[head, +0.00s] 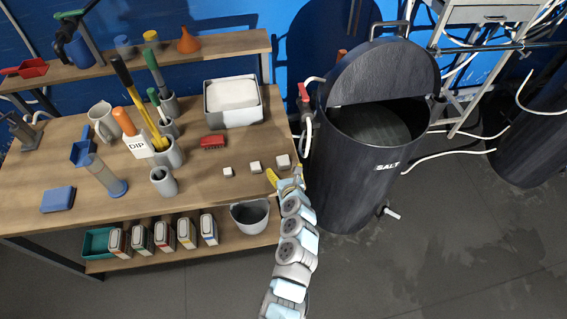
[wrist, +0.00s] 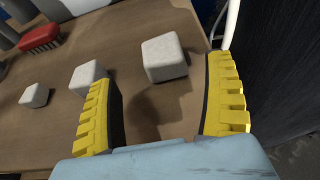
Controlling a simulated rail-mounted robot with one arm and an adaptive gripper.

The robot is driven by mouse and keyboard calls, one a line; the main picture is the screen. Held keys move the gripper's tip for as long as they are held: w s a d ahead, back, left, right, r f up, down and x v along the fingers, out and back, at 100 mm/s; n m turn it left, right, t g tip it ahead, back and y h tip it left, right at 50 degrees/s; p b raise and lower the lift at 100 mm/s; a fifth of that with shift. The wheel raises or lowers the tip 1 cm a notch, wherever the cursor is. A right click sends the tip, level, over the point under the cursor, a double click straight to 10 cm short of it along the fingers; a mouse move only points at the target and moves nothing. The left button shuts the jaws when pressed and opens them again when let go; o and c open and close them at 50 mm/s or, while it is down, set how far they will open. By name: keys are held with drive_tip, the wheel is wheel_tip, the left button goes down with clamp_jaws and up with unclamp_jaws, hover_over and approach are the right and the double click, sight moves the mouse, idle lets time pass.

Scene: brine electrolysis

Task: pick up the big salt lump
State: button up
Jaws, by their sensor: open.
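Three pale salt lumps lie in a row on the wooden table. The big salt lump (head: 283,161) is the rightmost, near the table's right edge; in the wrist view the big lump (wrist: 164,57) sits ahead of the gap between my fingers. The middle lump (head: 255,167) shows in the wrist view (wrist: 87,77) just beyond the left finger. The small lump (head: 228,171) is farther left, also in the wrist view (wrist: 34,95). My gripper (head: 286,177) has yellow ridged fingers, open and empty, in the wrist view (wrist: 164,107) above the table, close to the big lump.
A black barrel marked SALT (head: 358,185) with its lid raised stands right of the table. A red brush (head: 213,142) and a white tub (head: 232,103) lie behind the lumps. A grey cup (head: 163,181) stands left. A grey bucket (head: 250,216) is on the lower shelf.

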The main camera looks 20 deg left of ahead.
sight(285, 167)
drive_tip(key=shift+b+x, duration=0.95)
drive_tip(key=shift+x, duration=1.45)
drive_tip(key=shift+w+d, duration=0.15)
drive_tip(key=shift+d, duration=0.05)
drive_tip(key=c, duration=1)
